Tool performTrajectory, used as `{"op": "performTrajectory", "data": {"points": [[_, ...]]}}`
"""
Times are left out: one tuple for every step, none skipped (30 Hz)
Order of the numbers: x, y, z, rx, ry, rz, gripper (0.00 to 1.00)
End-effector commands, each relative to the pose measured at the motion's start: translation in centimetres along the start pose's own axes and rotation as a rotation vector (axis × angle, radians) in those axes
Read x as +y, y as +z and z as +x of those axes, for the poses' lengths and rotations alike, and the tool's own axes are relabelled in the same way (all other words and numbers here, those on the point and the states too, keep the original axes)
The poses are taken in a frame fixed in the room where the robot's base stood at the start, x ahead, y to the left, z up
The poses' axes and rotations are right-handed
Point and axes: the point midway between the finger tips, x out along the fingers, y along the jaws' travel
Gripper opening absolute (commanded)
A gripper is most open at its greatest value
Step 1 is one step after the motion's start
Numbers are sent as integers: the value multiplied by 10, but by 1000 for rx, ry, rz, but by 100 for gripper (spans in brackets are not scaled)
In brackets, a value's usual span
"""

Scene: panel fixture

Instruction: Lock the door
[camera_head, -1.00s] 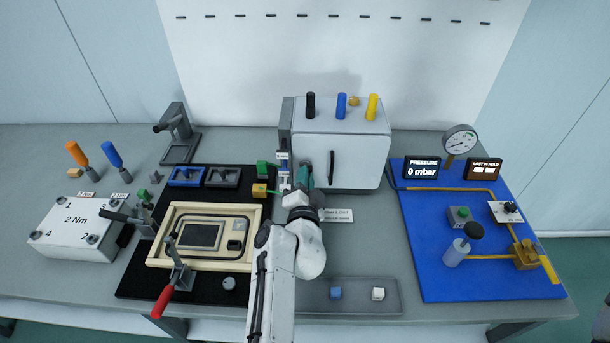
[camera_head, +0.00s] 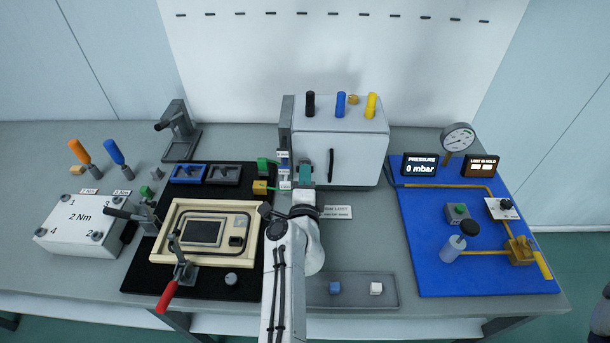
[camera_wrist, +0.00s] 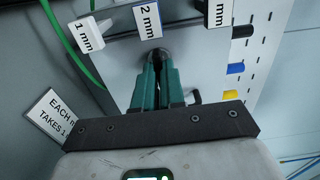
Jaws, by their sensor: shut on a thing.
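The white cabinet (camera_head: 350,150) stands at the back middle of the bench. Its front door looks closed, with a dark vertical handle (camera_head: 331,166). My gripper (camera_head: 305,168) is at the lower left of the door front, left of the handle. In the wrist view my teal fingers (camera_wrist: 157,70) are close together on a small dark round knob (camera_wrist: 152,55) on the white door face. The fingers hide part of the knob, so I cannot tell its turn position. The handle also shows in the wrist view (camera_wrist: 196,97), apart from the fingers.
Labelled tags, one a 2 mm tag (camera_wrist: 148,20), hang close beside the fingers. A green wire (camera_wrist: 68,45) runs nearby. A sign (camera_head: 337,212) lies below the cabinet. A grey tray (camera_head: 355,300) with two cubes is in front; a blue panel (camera_head: 430,265) is at right.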

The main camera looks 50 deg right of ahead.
Motion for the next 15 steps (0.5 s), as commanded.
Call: {"op": "performTrajectory", "data": {"points": [[1, -1, 0, 2, 1, 6, 0], [1, -1, 0, 2, 1, 8, 0], [1, -1, 0, 2, 1, 11, 0], [1, -1, 0, 2, 1, 13, 0], [1, -1, 0, 2, 1, 14, 0], [1, -1, 0, 2, 1, 15, 0], [1, -1, 0, 2, 1, 16, 0], [1, -1, 0, 2, 1, 16, 0], [1, -1, 0, 2, 1, 16, 0], [1, -1, 0, 2, 1, 16, 0], [1, -1, 0, 2, 1, 16, 0], [1, -1, 0, 2, 1, 16, 0], [1, -1, 0, 2, 1, 16, 0], [1, -1, 0, 2, 1, 16, 0], [1, -1, 0, 2, 1, 16, 12]]}}
